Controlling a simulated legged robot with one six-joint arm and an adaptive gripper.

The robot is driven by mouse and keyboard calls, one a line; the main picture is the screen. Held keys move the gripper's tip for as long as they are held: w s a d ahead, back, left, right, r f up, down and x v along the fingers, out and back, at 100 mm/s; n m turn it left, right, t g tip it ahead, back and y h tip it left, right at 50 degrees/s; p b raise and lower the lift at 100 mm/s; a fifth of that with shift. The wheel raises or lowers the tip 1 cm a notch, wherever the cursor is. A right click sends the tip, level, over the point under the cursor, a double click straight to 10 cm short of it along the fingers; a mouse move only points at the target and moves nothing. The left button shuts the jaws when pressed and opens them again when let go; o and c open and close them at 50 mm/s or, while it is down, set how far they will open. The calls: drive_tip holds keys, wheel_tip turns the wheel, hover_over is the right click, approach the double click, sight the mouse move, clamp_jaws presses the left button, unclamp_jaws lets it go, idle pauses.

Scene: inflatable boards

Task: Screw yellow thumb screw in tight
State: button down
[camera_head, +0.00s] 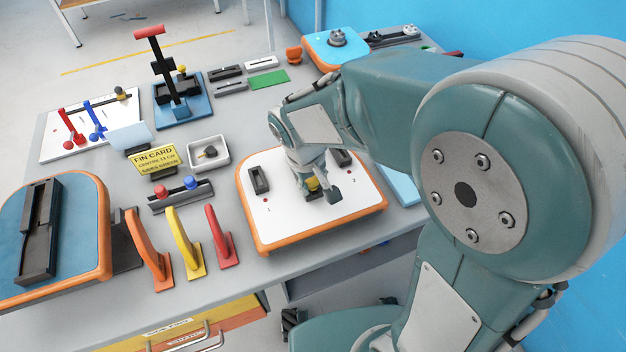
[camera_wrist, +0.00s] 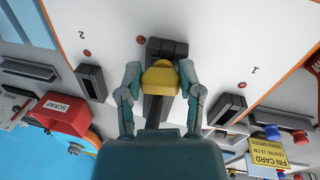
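The yellow thumb screw (camera_wrist: 160,78) sits on a dark fixture (camera_wrist: 167,47) on the white-topped board. It is between the two fingers of my gripper (camera_wrist: 161,76). In the wrist view a fingertip lies against each side of the knob, with no clear gap. In the head view my gripper (camera_head: 318,186) points down at the board (camera_head: 285,218), and a little yellow of the screw (camera_head: 312,184) shows beside the fingers. The thread below the knob is hidden, so how deep it sits cannot be told.
Dark slotted blocks stand on either side of the screw, at left (camera_head: 259,179) and right (camera_head: 341,157) on the board. Orange (camera_head: 148,252), yellow (camera_head: 185,243) and red (camera_head: 221,237) handles stand left of it. A FIN CARD sign (camera_head: 154,160) and white tray (camera_head: 208,153) are behind these.

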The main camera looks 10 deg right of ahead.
drive_tip(key=c, duration=1)
unclamp_jaws()
drive_tip(key=shift+c, duration=0.2)
clamp_jaws()
drive_tip(key=shift+a+f+m+g, duration=0.1)
drive_tip(key=shift+m+g, duration=0.2)
drive_tip(key=shift+m, duration=1.4)
drive_tip(key=shift+m, duration=0.8)
drive_tip(key=shift+m+g, duration=0.3)
drive_tip(key=shift+m, duration=0.6)
drive_tip(key=shift+a+m, duration=0.1)
drive_tip(key=shift+m, duration=1.7)
